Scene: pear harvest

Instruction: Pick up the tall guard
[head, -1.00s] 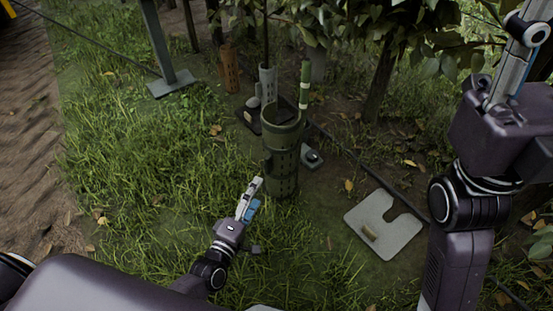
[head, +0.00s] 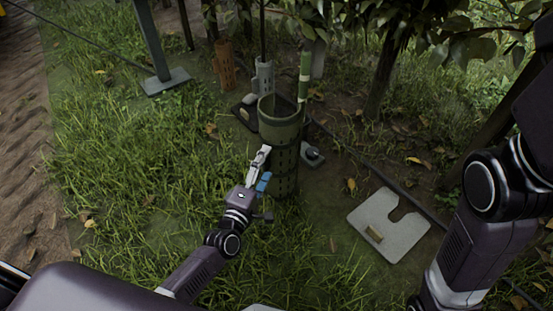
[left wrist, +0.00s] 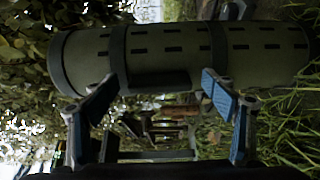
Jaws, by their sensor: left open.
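The tall guard (head: 281,135) is an olive-green slotted tube standing upright in the grass at the middle of the head view. Its open top faces up. In the left wrist view the guard (left wrist: 180,55) lies sideways across the picture, with dark bands and rows of slots. My left gripper (head: 263,166) is open and empty at the near left side of the guard. In the wrist view its two blue-padded fingers (left wrist: 160,88) are spread in front of the tube wall. Contact cannot be told. My right gripper is out of view.
Behind the guard stand an orange slotted tube (head: 225,66), a grey tube (head: 264,76) and a thin green-and-white tube (head: 304,78). A pale notched plate (head: 388,226) lies to the right. A dark line crosses the ground there. Grass to the left is open.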

